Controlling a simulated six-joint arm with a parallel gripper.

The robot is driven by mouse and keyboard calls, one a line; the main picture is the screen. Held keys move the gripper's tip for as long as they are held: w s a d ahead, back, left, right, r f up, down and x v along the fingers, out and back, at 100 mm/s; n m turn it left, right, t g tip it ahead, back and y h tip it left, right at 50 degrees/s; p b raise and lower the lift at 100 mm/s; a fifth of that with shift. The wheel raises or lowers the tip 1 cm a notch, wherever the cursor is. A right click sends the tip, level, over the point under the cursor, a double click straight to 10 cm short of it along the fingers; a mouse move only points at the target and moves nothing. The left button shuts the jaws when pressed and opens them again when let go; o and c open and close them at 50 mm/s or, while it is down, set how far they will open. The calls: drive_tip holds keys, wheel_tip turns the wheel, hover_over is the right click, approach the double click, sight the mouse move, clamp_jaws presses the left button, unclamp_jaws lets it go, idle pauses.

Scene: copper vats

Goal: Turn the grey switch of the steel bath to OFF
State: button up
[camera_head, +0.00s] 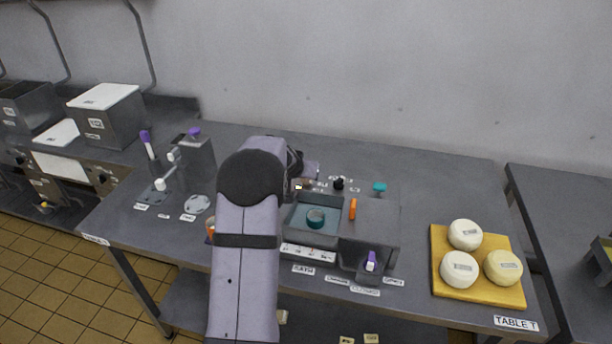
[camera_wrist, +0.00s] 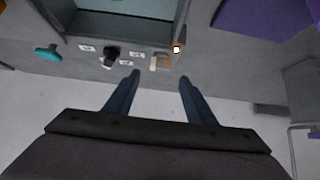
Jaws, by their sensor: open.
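The steel bath (camera_head: 362,215) stands on the table with blue-green liquid in its open basin; its rim (camera_wrist: 120,42) crosses the top of the wrist view. Behind it, a small switch (camera_wrist: 160,62) with a pale lever part and a brown part sits by a lit lamp (camera_wrist: 178,48). I cannot make out which way it is set. A black knob (camera_wrist: 110,56) with small labels is left of it. My gripper (camera_wrist: 158,82) is open and empty, its fingertips just short of the switch in the picture. In the head view my arm mostly hides the gripper.
A teal knob (camera_wrist: 48,53) stands further left in the wrist view, also behind the bath (camera_head: 379,187). An orange handle (camera_head: 352,209) and a purple-tipped lever (camera_head: 371,260) are on the bath. A board (camera_head: 478,292) with cheeses lies right. A steel container (camera_head: 195,160) stands left.

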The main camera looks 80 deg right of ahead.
sight(306, 184)
drive_tip(key=shift+p+x, duration=1.3)
drive_tip(key=shift+x, duration=1.8)
drive_tip(key=shift+c, duration=0.3)
drive_tip(key=c, duration=1)
